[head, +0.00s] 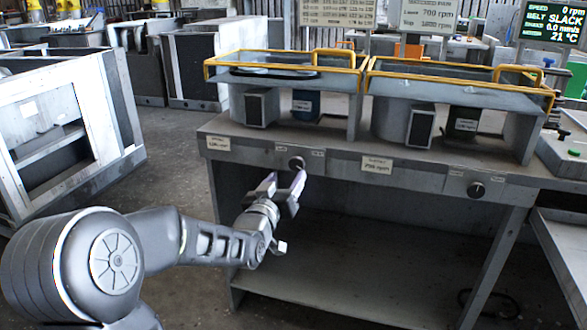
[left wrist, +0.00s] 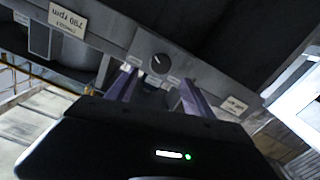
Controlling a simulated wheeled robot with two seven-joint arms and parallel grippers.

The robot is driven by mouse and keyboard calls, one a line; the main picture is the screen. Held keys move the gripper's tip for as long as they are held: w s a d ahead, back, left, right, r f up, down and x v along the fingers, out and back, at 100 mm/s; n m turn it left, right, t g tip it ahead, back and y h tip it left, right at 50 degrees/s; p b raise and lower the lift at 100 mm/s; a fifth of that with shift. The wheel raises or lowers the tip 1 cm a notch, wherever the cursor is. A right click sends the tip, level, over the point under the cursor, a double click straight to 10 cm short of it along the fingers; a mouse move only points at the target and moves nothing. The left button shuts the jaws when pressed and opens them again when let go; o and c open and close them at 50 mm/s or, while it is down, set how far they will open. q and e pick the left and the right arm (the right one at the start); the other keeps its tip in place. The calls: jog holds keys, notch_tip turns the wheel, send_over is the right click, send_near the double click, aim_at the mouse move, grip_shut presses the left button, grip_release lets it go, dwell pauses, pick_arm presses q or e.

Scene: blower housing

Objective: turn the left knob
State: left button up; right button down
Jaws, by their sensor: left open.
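The left knob (head: 296,163) is a dark round knob on the front panel of the grey bench, below the left blower housing. It also shows in the left wrist view (left wrist: 159,63), with a light pointer mark on its face. My left gripper (head: 287,182) is open, its fingers pointing at the knob from just below it. In the left wrist view its two purple-grey fingers (left wrist: 155,88) stand apart, with the knob beyond and between them. I cannot tell the exact gap, and no contact shows. My right gripper is not in view.
A second knob (head: 476,190) sits farther right on the same panel. Two housings with yellow-framed clear covers (head: 285,72) stand on the bench (head: 330,152). Below is a lower shelf (head: 330,290). A white-framed cabinet (head: 60,130) stands at left.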

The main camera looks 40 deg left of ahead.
aim_at(296, 165)
pick_arm(q)
jog(key=x, duration=0.7)
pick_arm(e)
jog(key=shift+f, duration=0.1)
pick_arm(q)
jog(key=shift+c, duration=0.2)
grip_shut()
jog(key=shift+f, duration=0.1)
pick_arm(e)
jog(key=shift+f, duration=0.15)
